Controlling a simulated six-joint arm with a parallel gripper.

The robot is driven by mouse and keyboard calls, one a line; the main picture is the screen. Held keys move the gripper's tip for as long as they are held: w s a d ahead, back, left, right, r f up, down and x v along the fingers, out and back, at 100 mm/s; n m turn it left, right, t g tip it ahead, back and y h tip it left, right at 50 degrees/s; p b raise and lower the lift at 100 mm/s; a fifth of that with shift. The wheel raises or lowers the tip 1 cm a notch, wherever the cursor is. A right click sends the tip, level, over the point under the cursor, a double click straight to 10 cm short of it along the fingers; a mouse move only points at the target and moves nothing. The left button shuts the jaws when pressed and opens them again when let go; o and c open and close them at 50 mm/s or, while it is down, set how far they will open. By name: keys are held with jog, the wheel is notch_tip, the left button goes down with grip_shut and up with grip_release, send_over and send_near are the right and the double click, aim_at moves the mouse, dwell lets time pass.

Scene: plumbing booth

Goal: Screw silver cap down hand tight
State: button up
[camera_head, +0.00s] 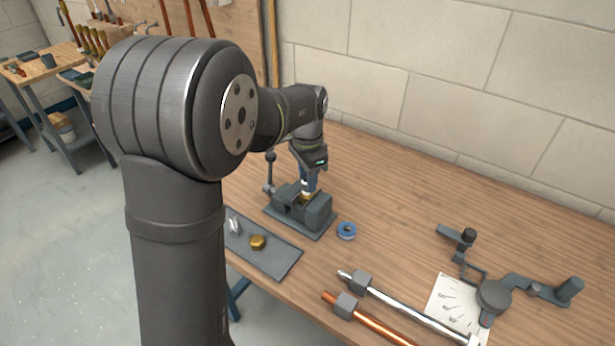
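My gripper (308,184) points down over the dark grey vise (318,213) on the wooden bench. A small brass-coloured piece (306,197) shows between the vise jaws, right under the fingertips. The fingers are too small to show whether they are open or shut, or whether a cap is between them. A small silver piece (234,223) lies on the grey mat (277,262), partly beside my arm's outline; I cannot tell if it is the silver cap. A round brass cap (258,242) sits on the same mat.
A blue tape roll (347,231) lies right of the vise. A chrome pipe (415,308) and a copper pipe (375,324) lie at the front. The bench behind the tape is clear.

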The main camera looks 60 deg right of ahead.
jog(key=shift+c, duration=0.4)
jog(key=m, duration=0.4)
jog(key=shift+f, duration=0.1)
jog(key=m, duration=0.4)
jog(key=shift+m, duration=0.3)
jog(key=m, duration=0.5)
jog(key=shift+f, duration=0.15)
jog(key=m, duration=0.4)
jog(key=o, duration=1.9)
jog(key=shift+c, duration=0.2)
